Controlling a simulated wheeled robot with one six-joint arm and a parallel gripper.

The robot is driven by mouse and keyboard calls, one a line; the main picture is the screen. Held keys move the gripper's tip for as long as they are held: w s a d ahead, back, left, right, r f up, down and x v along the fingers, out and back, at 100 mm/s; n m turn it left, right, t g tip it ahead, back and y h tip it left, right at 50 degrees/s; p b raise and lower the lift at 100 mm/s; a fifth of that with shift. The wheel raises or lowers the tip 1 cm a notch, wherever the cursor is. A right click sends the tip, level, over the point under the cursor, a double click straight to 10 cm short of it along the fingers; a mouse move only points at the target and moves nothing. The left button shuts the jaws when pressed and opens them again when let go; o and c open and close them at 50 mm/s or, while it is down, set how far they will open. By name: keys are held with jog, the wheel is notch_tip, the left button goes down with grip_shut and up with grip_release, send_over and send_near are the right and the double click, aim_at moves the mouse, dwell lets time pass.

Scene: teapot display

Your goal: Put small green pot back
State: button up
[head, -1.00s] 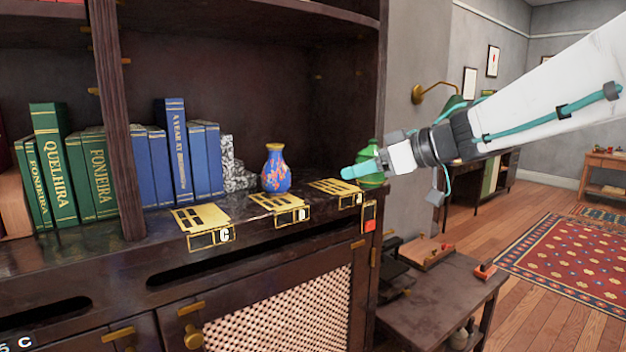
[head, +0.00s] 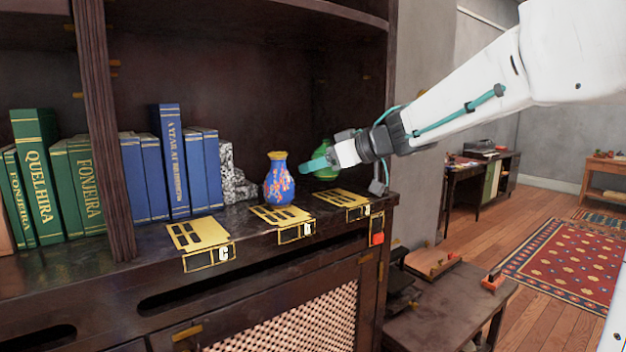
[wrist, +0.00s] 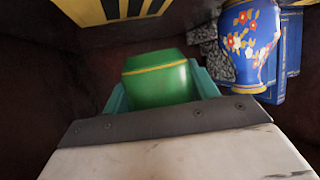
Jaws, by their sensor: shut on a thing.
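The small green pot (head: 327,173) is held in my gripper (head: 318,165) over the right part of the dark shelf. Much of the pot is hidden behind the gripper and wrist in the head view. In the wrist view the green pot (wrist: 158,80), with a thin yellow band, sits between the two teal fingers of my gripper (wrist: 160,92). The gripper is shut on it. A yellow plate (head: 343,198) with dark markings lies on the shelf edge just below and in front of the pot. I cannot tell whether the pot touches the shelf.
A blue flowered vase (head: 279,180) stands left of the pot, near another yellow plate (head: 283,215). A third plate (head: 200,234) lies farther left. Blue books (head: 172,165) and a speckled bookend (head: 236,177) stand behind. The shelf's right side wall (head: 380,90) is close to my arm.

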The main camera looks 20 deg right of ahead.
aim_at(321, 177)
jog(key=shift+w+a, duration=0.15)
jog(key=shift+w, duration=0.05)
jog(key=shift+f, duration=1.75)
jog(key=shift+f, duration=0.15)
jog(key=o, duration=1.1)
jog(key=shift+s+d+r, duration=0.2)
jog(key=shift+d+r, duration=0.05)
jog(key=shift+r, duration=0.05)
jog(key=v, duration=1.1)
jog(key=shift+s+d, duration=0.15)
jog(key=shift+s, duration=0.05)
